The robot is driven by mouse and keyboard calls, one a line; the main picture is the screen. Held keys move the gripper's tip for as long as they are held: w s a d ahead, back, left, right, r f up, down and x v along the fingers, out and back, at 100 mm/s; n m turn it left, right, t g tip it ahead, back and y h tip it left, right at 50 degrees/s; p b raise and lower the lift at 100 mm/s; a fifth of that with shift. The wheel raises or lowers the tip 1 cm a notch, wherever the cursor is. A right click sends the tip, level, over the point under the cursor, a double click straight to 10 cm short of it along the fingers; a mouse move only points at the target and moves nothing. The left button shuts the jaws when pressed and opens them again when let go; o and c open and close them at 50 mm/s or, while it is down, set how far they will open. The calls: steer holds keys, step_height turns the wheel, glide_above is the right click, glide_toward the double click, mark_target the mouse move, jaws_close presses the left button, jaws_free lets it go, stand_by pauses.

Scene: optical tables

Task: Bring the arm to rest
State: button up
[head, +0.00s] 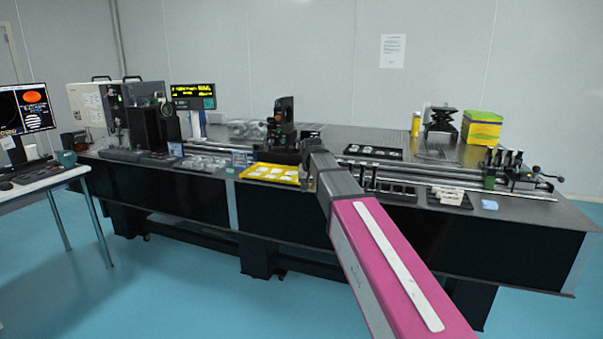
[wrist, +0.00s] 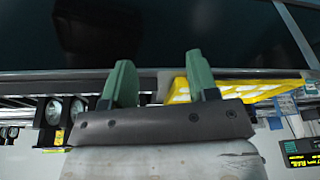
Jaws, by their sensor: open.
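My arm, with a pink link (head: 400,270), reaches from the lower right of the head view towards the long optical table (head: 290,215). Its far end lies in front of the table's front edge, beside the yellow tray (head: 267,174) in the picture. The arm hides my fingers in the head view. In the wrist view my gripper (wrist: 161,82) shows two green fingers standing apart with nothing between them. The yellow tray also shows in the wrist view (wrist: 245,92), behind and beside the right finger. I cannot tell the distance between them.
Small black posts (head: 507,158) and a rail stand at the right of the table. A dark optical mount (head: 283,125) stands behind the tray. A white desk (head: 45,180) with a monitor (head: 36,108) is at the left. The blue floor (head: 170,285) in front is clear.

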steer(key=s+d+f+g, duration=0.1)
steer(key=s+d+f, duration=0.4)
steer(key=s+f, duration=0.3)
steer(key=s+d+f+g, duration=0.1)
steer(key=s+d+f, duration=0.4)
steer(key=s+f, duration=0.3)
steer(key=s+d+f+g, duration=0.1)
steer(key=s+d+f, duration=0.4)
steer(key=s+f, duration=0.4)
step_height(320, 180, down, 4)
steer(key=shift+d+f+n, duration=0.15)
steer(key=shift+f+n, duration=0.1)
steer(key=shift+n, duration=0.05)
steer(key=shift+s, duration=0.1)
